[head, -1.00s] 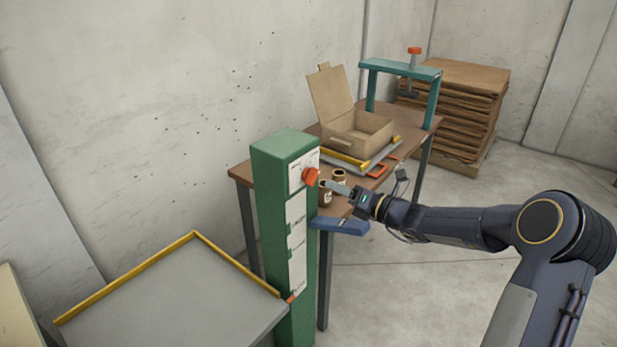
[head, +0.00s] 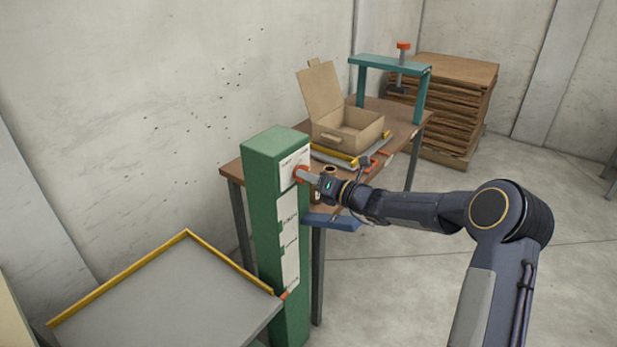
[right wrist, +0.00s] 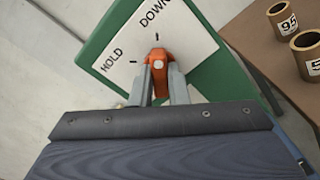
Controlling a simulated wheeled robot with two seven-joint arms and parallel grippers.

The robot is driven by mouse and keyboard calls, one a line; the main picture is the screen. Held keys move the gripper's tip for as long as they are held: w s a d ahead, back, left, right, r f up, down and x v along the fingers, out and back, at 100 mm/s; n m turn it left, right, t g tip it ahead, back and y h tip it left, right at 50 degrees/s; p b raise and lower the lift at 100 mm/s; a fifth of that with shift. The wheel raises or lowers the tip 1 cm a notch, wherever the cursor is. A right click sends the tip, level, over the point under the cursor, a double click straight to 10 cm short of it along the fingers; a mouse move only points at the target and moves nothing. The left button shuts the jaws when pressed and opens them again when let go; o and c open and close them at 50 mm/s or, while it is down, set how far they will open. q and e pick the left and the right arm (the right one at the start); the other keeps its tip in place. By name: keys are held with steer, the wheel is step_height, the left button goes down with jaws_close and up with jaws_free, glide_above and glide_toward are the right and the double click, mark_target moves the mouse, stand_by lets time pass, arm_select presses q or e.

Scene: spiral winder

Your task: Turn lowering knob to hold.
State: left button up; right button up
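The orange-red lowering knob (right wrist: 158,66) sits on a white dial plate (right wrist: 185,38) with HOLD and DOWN labels. In the right wrist view its narrow end points up at the mark by DOWN; the HOLD mark is to its left. In the head view the knob shows only in part at the top of the green post (head: 262,200). My right gripper (head: 309,177) is at the knob. In the right wrist view its two grey fingers (right wrist: 161,85) lie on either side of the knob with no clear gap. My left gripper is not in view.
A grey tray with yellow rails (head: 185,300) is left of the post. A blue ledge (head: 335,221) juts out below my right gripper. Behind stands a brown table (head: 232,170) with an open cardboard box (head: 345,125), a teal frame (head: 390,64) and small labelled cups (right wrist: 284,17).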

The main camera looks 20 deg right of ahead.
jaws_close()
steer(key=n+b, duration=1.6)
steer(key=b, duration=0.2)
steer(key=shift+f, duration=0.1)
stand_by(0.4)
steer(key=o, duration=0.6)
jaws_free()
